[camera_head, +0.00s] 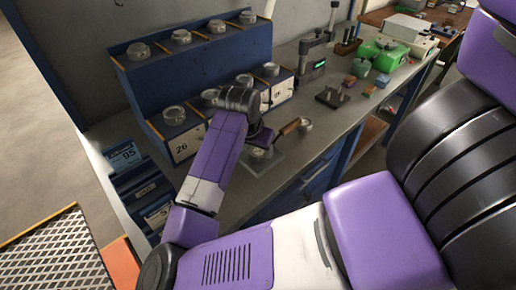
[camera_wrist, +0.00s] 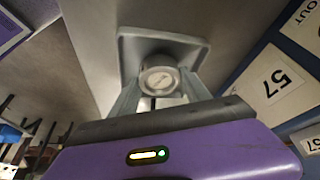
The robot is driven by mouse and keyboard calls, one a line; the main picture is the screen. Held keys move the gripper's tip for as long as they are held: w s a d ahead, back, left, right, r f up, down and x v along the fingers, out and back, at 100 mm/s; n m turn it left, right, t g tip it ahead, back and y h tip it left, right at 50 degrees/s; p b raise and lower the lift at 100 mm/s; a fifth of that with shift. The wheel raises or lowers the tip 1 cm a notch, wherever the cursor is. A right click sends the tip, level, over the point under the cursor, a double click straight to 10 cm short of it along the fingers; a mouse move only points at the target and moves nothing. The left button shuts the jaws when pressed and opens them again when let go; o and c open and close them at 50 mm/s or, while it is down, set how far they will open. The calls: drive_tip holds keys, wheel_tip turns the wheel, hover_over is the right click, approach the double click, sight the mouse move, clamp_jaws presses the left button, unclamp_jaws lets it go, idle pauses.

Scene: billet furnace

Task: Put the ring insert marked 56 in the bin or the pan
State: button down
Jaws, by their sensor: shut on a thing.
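My gripper (camera_wrist: 160,100) is shut on a round metal ring insert (camera_wrist: 160,77), with one finger on each side of it. The marking on its face is too small to read. Behind the insert in the wrist view is a grey square pan (camera_wrist: 128,42). I cannot tell whether the insert touches the pan. In the head view my arm reaches over the bench, and the pan (camera_head: 272,164) lies under my gripper (camera_head: 257,148). The insert also shows there (camera_head: 258,154), partly hidden by my gripper.
A blue stepped rack (camera_head: 205,66) with several rings stands behind my arm. Blue bins (camera_head: 137,180), one labelled 95, are at the left.

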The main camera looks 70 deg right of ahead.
drive_tip(key=shift+f, duration=0.1)
drive_tip(key=c, duration=0.5)
unclamp_jaws()
